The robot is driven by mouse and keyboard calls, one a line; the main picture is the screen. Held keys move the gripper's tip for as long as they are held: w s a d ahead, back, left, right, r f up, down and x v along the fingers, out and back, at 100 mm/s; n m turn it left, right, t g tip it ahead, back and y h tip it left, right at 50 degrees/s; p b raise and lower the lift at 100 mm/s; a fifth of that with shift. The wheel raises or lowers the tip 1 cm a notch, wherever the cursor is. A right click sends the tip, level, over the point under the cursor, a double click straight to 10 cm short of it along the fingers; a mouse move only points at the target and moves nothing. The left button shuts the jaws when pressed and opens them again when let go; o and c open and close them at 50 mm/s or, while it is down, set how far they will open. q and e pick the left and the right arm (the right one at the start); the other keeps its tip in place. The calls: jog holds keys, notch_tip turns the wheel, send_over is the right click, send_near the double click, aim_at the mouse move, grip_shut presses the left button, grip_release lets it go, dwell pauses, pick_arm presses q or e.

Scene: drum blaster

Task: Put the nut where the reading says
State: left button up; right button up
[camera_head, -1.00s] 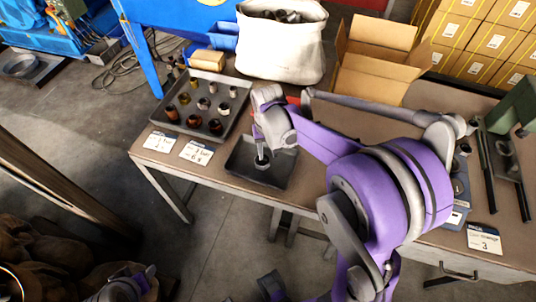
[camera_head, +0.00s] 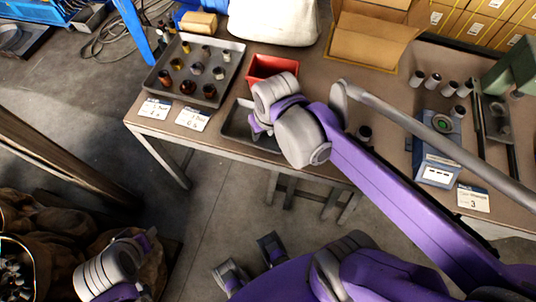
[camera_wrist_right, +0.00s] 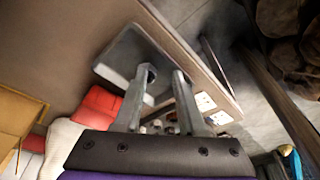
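My right gripper (camera_head: 258,124) is over the small dark tray (camera_head: 232,130) at the table's front edge. In the right wrist view its two fingers (camera_wrist_right: 165,74) are apart, with a gap between them and no piece seen there. The tray also shows beyond them (camera_wrist_right: 120,52); the part of it I see is bare, the rest is hidden. I cannot pick out the nut for sure. A blue device (camera_head: 436,160) has a green display, too small to read. My left gripper (camera_head: 148,240) is low at the left.
A larger tray (camera_head: 152,86) holds several small round pieces, with two label cards (camera_head: 192,119) before it. A red bin (camera_head: 270,68) stands behind the small tray. Several grey cylinders (camera_head: 434,80), a card marked 3 (camera_head: 473,198) and a green machine (camera_head: 515,75) are at the right.

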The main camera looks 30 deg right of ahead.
jog(key=s+a+f+n+t, duration=0.1)
jog(key=s+a+f+t, duration=0.1)
jog(key=s, duration=0.4)
jog(key=shift+s+a+f+n, duration=0.25)
jog(key=shift+a+f+n, duration=0.15)
jog(key=shift+f, duration=0.5)
jog(key=shift+d, duration=0.1)
